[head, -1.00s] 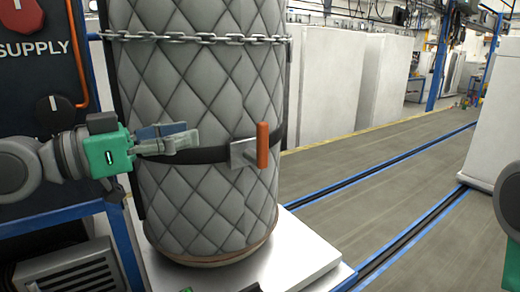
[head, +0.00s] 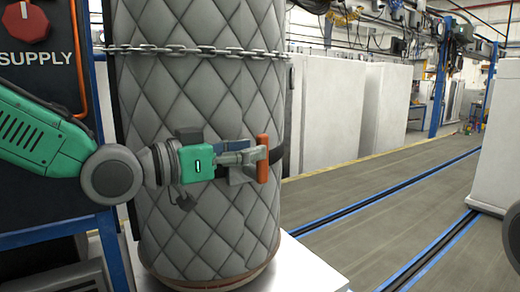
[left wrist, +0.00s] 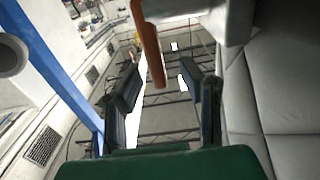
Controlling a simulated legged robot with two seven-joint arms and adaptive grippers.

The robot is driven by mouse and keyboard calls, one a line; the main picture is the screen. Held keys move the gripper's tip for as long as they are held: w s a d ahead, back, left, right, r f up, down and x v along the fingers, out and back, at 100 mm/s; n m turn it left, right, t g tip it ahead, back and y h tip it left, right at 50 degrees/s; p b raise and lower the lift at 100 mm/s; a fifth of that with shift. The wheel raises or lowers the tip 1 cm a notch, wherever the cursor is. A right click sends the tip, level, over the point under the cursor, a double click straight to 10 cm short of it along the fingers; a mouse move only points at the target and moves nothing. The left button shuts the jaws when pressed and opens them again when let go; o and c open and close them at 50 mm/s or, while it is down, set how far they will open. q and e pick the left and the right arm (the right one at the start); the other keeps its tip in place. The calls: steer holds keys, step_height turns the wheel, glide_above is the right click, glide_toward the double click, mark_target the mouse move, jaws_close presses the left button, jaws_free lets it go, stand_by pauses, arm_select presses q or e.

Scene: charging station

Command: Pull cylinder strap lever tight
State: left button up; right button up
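The quilted grey cylinder (head: 205,90) stands upright on a white platform, with a dark strap around its middle. The orange strap lever (head: 263,158) sits at the strap's right side on a grey metal plate. In the left wrist view the orange lever (left wrist: 149,45) hangs from the top, in line with the gap between the fingers. My left gripper (head: 255,158) is at the lever; in the left wrist view its two dark fingers (left wrist: 158,90) are apart, so it is open. I cannot tell whether it touches the lever. My right gripper is not clearly seen.
A chain (head: 190,50) wraps the cylinder's upper part. A dark supply panel (head: 40,60) with a red knob (head: 26,22) stands at the left on a blue frame. The white platform (head: 310,265) is under the cylinder. Open floor (head: 350,210) with blue-edged tracks lies to the right.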

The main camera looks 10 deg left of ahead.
mark_target(263, 183)
arm_select(q)
steer(key=x, duration=0.3)
steer(key=shift+d, duration=0.4)
steer(key=shift+a, duration=0.4)
steer(key=shift+c, duration=0.8)
steer(key=shift+a, duration=0.1)
jaws_close()
steer(key=shift+s, duration=0.1)
arm_select(e)
steer(key=shift+s+d, duration=0.1)
arm_select(q)
steer(key=shift+r, duration=0.1)
arm_select(e)
steer(key=shift+r, duration=0.1)
